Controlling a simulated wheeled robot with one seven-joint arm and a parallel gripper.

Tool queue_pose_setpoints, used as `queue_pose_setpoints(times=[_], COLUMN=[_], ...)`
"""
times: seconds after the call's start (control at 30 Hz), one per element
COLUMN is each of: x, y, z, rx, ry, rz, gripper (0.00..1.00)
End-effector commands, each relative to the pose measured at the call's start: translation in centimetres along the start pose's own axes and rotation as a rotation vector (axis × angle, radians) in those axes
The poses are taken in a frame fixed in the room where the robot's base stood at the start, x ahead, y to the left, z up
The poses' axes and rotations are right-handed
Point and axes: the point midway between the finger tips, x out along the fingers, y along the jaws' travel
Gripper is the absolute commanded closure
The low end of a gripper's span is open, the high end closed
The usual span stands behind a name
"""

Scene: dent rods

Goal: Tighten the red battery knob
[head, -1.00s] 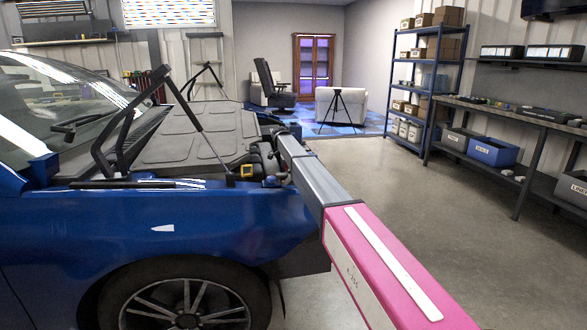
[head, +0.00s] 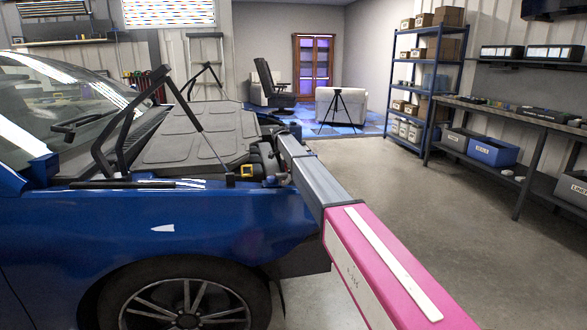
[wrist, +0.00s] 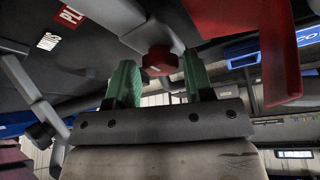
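The red knob (wrist: 158,61) shows at the centre of the wrist view, below a grey part. My gripper (wrist: 157,72) has two green fingers that stand apart, one on each side of the knob. Narrow gaps seem to show between the fingers and the knob, and the knob's exact depth relative to the fingertips is hard to tell. A red label starting with "PL" (wrist: 70,15) and a white label (wrist: 47,42) sit on a dark surface at upper left. In the head view my arm reaches into the blue car's (head: 130,225) engine bay. The knob cannot be made out there.
A large red part (wrist: 270,50) hangs close by on the right of the wrist view. A grey bar (wrist: 35,95) lies at left. In the head view, a black strut (head: 205,130) crosses the engine bay. Open floor (head: 430,220) lies to the right.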

Motion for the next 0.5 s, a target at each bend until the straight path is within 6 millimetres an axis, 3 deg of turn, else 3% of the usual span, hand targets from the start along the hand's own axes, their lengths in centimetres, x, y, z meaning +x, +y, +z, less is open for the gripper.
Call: queue_pose_setpoints(times=[0.27,0.5], x=[-1.5,-5.3], y=[-0.1,-0.1], z=[0.0,0.0], rx=[0.000,0.000], ry=[0.000,-0.001], rz=[-0.001,-0.001], gripper=[0.53,0.53])
